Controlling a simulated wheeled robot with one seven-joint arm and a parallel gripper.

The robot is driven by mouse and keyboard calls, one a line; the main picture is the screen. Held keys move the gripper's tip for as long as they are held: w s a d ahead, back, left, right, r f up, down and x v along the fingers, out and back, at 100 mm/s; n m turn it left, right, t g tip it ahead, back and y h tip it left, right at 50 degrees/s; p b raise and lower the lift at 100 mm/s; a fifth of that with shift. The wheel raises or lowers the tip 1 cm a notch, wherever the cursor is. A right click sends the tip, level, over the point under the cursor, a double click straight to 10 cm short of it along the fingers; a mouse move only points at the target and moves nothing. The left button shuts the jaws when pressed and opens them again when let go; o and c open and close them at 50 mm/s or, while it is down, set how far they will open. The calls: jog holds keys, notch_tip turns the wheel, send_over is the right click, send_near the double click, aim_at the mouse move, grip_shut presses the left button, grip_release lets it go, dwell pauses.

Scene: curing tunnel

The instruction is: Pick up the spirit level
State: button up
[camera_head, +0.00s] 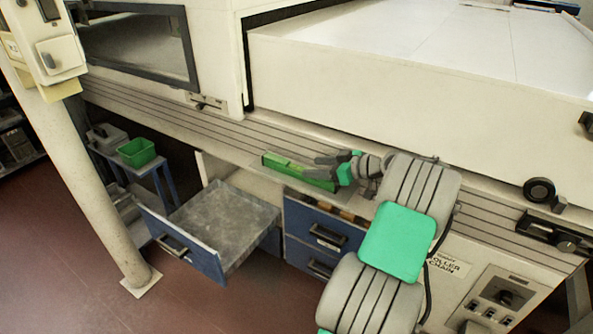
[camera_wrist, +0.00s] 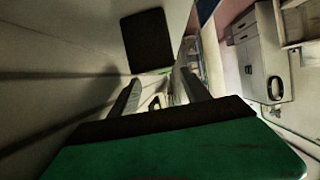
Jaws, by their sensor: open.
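The spirit level is a bright green bar (camera_head: 282,164) in the head view. It lies on the ledge above the blue drawers, running from left down to the right. My gripper (camera_head: 314,166) is at its right part, with the two fingers pointing left and spread apart. The fingers partly cover the level in this view; I cannot tell whether they touch it. In the wrist view my gripper (camera_wrist: 163,88) shows its two fingers apart, and I cannot clearly make out the level between them.
A drawer (camera_head: 222,212) is pulled open, left of the blue drawer unit (camera_head: 318,236). A white post (camera_head: 92,185) stands at the left. A green bin (camera_head: 136,152) sits on a small blue table. The large pale machine housing (camera_head: 400,90) rises behind the ledge.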

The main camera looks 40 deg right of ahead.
aim_at(298, 166)
jog(key=x, duration=0.6)
jog(key=shift+w+a+r, duration=0.1)
jog(key=shift+w+a, duration=0.25)
jog(key=shift+a, duration=0.1)
jog(key=shift+d, duration=0.1)
jog(key=shift+c, duration=0.4)
grip_shut()
jog(key=shift+r, duration=0.1)
